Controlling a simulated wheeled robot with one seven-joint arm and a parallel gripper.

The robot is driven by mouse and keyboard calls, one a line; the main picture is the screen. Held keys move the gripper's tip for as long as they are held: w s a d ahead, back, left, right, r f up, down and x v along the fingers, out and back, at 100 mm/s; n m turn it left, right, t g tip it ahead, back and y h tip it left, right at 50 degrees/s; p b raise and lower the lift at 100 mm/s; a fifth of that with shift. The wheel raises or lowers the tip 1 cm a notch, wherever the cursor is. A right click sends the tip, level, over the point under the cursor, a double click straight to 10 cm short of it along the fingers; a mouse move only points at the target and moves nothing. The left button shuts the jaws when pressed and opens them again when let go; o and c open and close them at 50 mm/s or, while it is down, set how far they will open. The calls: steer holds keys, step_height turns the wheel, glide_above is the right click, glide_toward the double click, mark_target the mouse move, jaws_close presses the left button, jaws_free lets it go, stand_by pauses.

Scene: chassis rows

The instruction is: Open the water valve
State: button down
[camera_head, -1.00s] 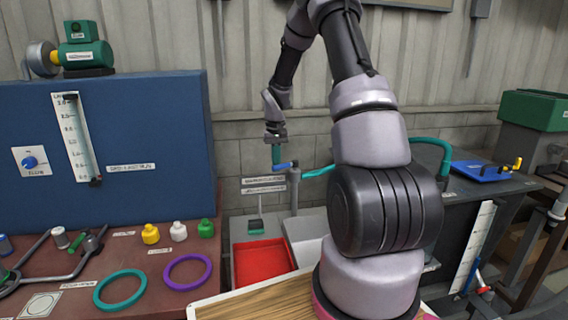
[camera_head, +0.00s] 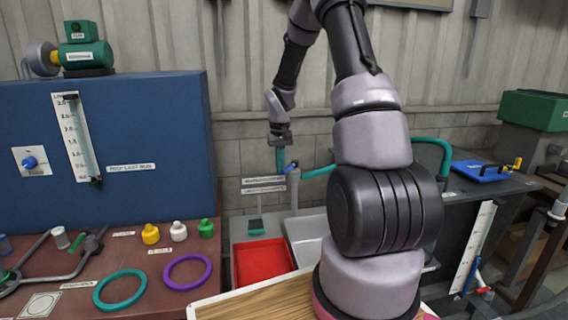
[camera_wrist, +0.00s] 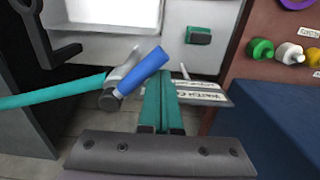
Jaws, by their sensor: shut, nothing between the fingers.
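The water valve is a blue lever (camera_head: 291,168) on top of a grey post, with a teal hose joined to it. In the wrist view the blue lever (camera_wrist: 145,70) points up and right from the grey valve body (camera_wrist: 110,98). My gripper (camera_head: 280,160) points down at the lever's left side, its teal fingers shut and empty. In the wrist view the closed fingers (camera_wrist: 160,100) are just right of the lever, very near or touching it; I cannot tell which. Part of the lever is hidden behind the fingers in the head view.
A label plate (camera_head: 263,185) is fixed left of the post. A red tray (camera_head: 262,262) and a pale basin (camera_head: 308,240) lie below. A blue panel (camera_head: 150,205) stands at left. The teal hose (camera_wrist: 50,92) runs left in the wrist view.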

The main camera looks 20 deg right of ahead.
steer(key=shift+s, duration=0.1)
step_height(320, 180, up, 7)
steer(key=shift+s+d, duration=0.2)
steer(key=shift+s, duration=0.2)
stand_by(0.7)
stand_by(0.9)
